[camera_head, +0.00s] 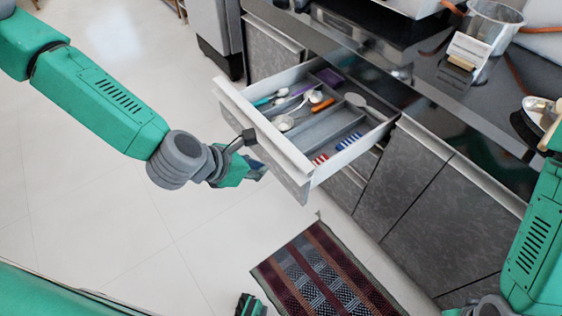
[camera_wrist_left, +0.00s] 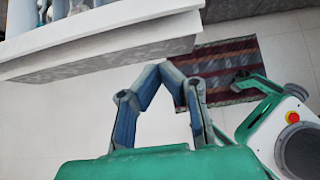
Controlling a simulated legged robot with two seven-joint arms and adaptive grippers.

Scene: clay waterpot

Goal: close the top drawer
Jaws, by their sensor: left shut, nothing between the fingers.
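The top drawer (camera_head: 262,128) is pulled well out of the grey counter in the head view. It has a white front edge and a grey divided tray with cutlery inside. My left gripper (camera_head: 262,171) is in front of the drawer's front panel, near its lower part; it holds nothing. In the left wrist view, the fingers of my left gripper (camera_wrist_left: 161,70) are shut with their tips together, next to the drawer front (camera_wrist_left: 100,58). I cannot tell if the tips touch the panel. My right gripper is out of view; only part of the right arm shows.
Closed grey cabinet doors (camera_head: 405,190) are below. A red striped rug (camera_head: 325,270) lies on the floor. The pale floor (camera_head: 90,190) left of the drawer is clear.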

